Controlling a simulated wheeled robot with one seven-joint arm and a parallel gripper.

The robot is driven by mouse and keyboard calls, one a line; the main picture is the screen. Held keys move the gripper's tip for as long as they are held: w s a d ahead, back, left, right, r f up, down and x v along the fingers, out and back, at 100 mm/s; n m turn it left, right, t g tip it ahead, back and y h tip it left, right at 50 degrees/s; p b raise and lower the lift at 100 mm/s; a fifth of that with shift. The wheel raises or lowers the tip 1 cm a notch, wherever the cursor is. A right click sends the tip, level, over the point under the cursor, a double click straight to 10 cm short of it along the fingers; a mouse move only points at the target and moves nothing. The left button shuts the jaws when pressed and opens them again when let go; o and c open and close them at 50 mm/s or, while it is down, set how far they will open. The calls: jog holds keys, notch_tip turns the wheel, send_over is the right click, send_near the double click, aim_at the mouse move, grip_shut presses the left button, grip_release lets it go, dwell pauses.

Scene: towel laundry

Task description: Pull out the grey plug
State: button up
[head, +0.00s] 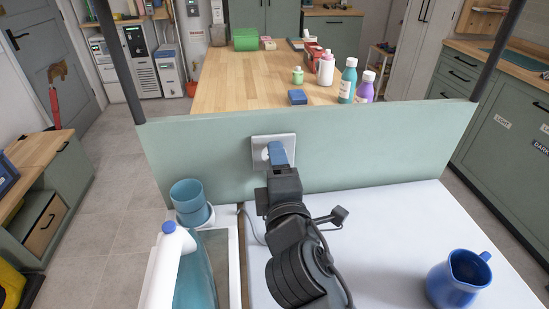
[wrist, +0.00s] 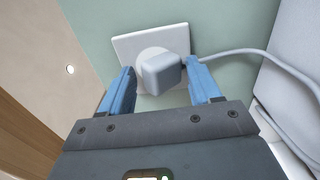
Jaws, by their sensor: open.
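The grey plug (wrist: 161,73) sits in a white wall socket (wrist: 124,47) on the green panel, with a grey cable (wrist: 240,52) running off to the right in the wrist view. My gripper (wrist: 160,90) is open, with one blue finger on either side of the plug and gaps showing between fingers and plug. In the head view my gripper (head: 277,153) is at the socket plate (head: 287,139), and its blue fingers and wrist hide most of the plug.
A blue jug (head: 458,279) stands on the white surface (head: 390,230) at right. Teal cups (head: 187,195) and a blue-capped bottle (head: 167,265) stand at left. Bottles (head: 347,82) and a blue block (head: 297,97) are on the wooden counter behind the panel (head: 390,140).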

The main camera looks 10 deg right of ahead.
jog(key=shift+f, duration=0.35)
dwell(0.3)
jog(key=shift+r, duration=0.35)
jog(key=c, duration=1.2)
jog(key=shift+c, duration=0.2)
jog(key=shift+s, duration=0.1)
jog(key=shift+s+f, duration=0.2)
jog(key=shift+s, duration=0.9)
jog(key=shift+s+b, duration=0.3)
jog(key=shift+s, duration=1.5)
jog(key=o, duration=1.4)
jog(key=shift+o, duration=0.2)
